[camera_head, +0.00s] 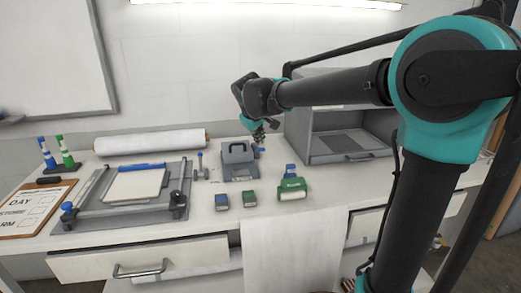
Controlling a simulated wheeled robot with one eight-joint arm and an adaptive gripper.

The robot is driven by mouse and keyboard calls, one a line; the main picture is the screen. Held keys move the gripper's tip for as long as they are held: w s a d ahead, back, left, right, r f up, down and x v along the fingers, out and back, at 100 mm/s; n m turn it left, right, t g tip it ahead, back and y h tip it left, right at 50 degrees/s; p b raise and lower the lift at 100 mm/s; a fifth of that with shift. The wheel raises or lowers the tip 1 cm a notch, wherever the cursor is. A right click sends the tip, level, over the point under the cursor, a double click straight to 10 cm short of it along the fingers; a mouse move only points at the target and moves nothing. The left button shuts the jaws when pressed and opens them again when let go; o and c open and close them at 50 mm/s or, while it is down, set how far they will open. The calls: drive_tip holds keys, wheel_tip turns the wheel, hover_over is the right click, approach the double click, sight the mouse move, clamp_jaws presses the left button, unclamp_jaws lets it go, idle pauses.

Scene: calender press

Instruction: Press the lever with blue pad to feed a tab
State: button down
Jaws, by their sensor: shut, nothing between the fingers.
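A grey press-like device (238,163) with a handle-shaped top stands on the bench. A small blue pad (260,150) shows at its right side; how it joins the device is too small to tell. A green device (292,188) with a blue part (290,170) on top stands to the right and nearer. My gripper (259,138) is shut and empty. It points down and appears just above and left of the small blue pad in the picture. Whether it touches the pad or the grey device cannot be told.
Two small blocks, one blue-topped (222,201) and one green-topped (250,197), sit in front. A framed board (90,212) with a white sheet and blue knobs lies left, near a white roll (150,142). A grey open box (345,160) stands right, close to my arm.

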sight(260, 149)
drive_tip(key=shift+f, duration=0.15)
drive_tip(key=shift+s+f, duration=0.1)
drive_tip(key=shift+f, duration=0.15)
drive_tip(key=shift+s+d+f, duration=0.1)
drive_tip(key=shift+s+f, duration=0.1)
drive_tip(key=shift+f, duration=0.45)
drive_tip(key=shift+s+f, duration=0.15)
drive_tip(key=shift+f, duration=0.5)
idle(1.6)
drive_tip(key=shift+r, duration=0.2)
idle(0.3)
drive_tip(key=shift+w+r, duration=0.25)
drive_tip(key=shift+r, duration=0.55)
drive_tip(key=shift+w+r, duration=0.2)
drive_tip(key=shift+r, duration=0.55)
drive_tip(key=shift+r, duration=0.1)
drive_tip(key=shift+w+a+r, duration=0.1)
drive_tip(key=shift+w+r, duration=0.1)
drive_tip(key=shift+r, duration=0.55)
drive_tip(key=shift+w+a+r, duration=0.1)
drive_tip(key=shift+w+r, duration=0.1)
drive_tip(key=shift+r, duration=0.6)
drive_tip(key=shift+w+a+r, duration=0.1)
drive_tip(key=shift+w+r, duration=0.1)
drive_tip(key=shift+r, duration=0.55)
